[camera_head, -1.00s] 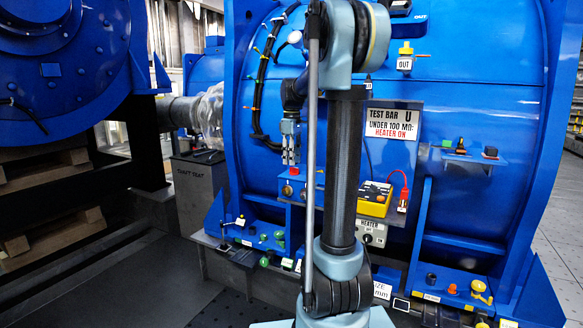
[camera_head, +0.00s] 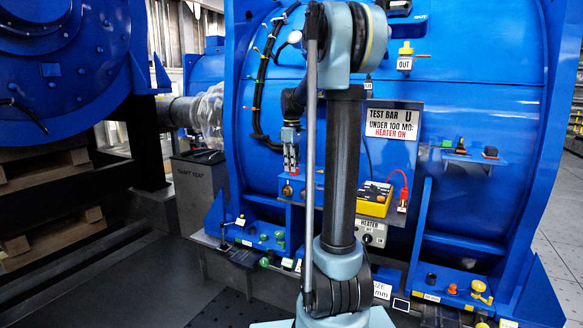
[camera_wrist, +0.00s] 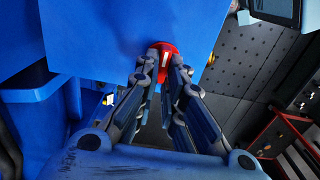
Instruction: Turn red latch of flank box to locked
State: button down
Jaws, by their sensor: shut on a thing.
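The red latch (camera_wrist: 166,47) is a rounded red piece with a pale mark, at the edge of a blue box face (camera_wrist: 115,35) in the wrist view. My gripper (camera_wrist: 166,68) is shut on the latch, one finger on each side. Its lower part is hidden between the fingertips, and I cannot read whether it stands at locked. In the head view my gripper (camera_head: 291,166) points down at the blue motor's flank, left of my arm. The latch is too small to make out there.
A yellow tester (camera_head: 375,198) with a red lead and a heater switch box (camera_head: 371,232) sit right of my arm. A blue ledge with several small coloured parts (camera_head: 262,237) lies below my gripper. Dark cables (camera_head: 260,95) run down the motor above left.

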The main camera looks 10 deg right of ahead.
jog(key=shift+m, duration=0.3)
jog(key=m, duration=0.5)
jog(key=shift+w+d, duration=0.25)
jog(key=shift+d, duration=0.05)
jog(key=m, duration=0.5)
jog(key=shift+d+m, duration=0.25)
jog(key=shift+m, duration=0.15)
jog(key=m, duration=0.6)
jog(key=shift+d, duration=0.25)
jog(key=shift+m, duration=0.3)
jog(key=c, duration=1.7)
grip_release()
jog(key=shift+s, duration=0.1)
